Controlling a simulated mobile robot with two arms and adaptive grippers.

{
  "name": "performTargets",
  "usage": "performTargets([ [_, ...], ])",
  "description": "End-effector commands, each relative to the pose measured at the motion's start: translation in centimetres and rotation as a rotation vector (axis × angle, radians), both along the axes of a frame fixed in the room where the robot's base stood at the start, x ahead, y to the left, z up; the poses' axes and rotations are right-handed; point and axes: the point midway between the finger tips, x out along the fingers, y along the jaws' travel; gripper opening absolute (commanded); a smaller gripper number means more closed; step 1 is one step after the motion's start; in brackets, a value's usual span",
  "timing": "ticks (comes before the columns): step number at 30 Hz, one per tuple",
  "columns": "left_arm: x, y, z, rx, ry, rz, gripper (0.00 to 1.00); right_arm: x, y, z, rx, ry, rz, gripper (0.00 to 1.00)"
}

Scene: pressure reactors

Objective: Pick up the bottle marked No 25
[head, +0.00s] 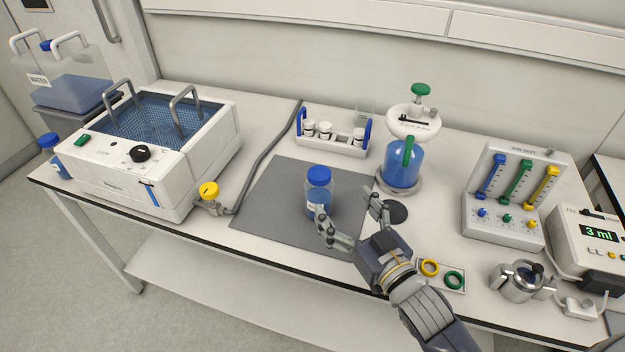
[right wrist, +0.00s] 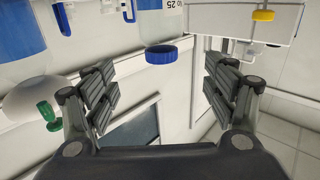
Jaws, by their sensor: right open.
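The bottle (head: 319,196) stands upright on a grey mat (head: 268,215). My right gripper (head: 346,206) is open and empty at the near right side of the bottle. One finger overlaps the bottle's lower part in the head view; I cannot tell whether it touches. In the wrist view the bottle lies between and beyond the fingers (right wrist: 156,80). My left gripper is out of view.
A water bath (head: 150,150) with a yellow-knobbed tap stands left. A rack of small jars (head: 333,134) is behind the mat, and a blue reactor vessel (head: 402,163) stands close on the right. Colored rings (head: 429,267) lie near the front edge. Another blue-capped bottle (head: 55,158) is far left.

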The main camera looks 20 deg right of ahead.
Motion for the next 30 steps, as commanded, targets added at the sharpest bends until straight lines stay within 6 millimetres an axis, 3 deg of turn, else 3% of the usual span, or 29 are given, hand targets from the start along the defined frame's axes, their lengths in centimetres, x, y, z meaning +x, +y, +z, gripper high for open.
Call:
performTargets([
  [5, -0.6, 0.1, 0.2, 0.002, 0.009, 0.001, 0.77, 1.7, 0.4, 0.1, 0.0, -0.002, 0.0, 0.78],
  [12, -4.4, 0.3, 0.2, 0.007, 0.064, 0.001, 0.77, 4.8, 1.0, 0.0, 0.0, 0.0, 0.0, 0.78],
  [15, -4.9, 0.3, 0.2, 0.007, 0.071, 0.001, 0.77, 5.4, 1.1, 0.0, 0.0, 0.001, 0.0, 0.78],
  [19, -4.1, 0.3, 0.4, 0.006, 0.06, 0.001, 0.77, 6.2, 1.3, -0.1, 0.0, 0.0, -0.001, 0.78],
  [25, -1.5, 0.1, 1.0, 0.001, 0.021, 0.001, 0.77, 9.1, 2.0, -0.3, 0.0, -0.001, -0.001, 0.78],
  [30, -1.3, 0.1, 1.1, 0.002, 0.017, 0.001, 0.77, 10.4, 2.3, -0.4, 0.0, 0.001, 0.0, 0.78],
])
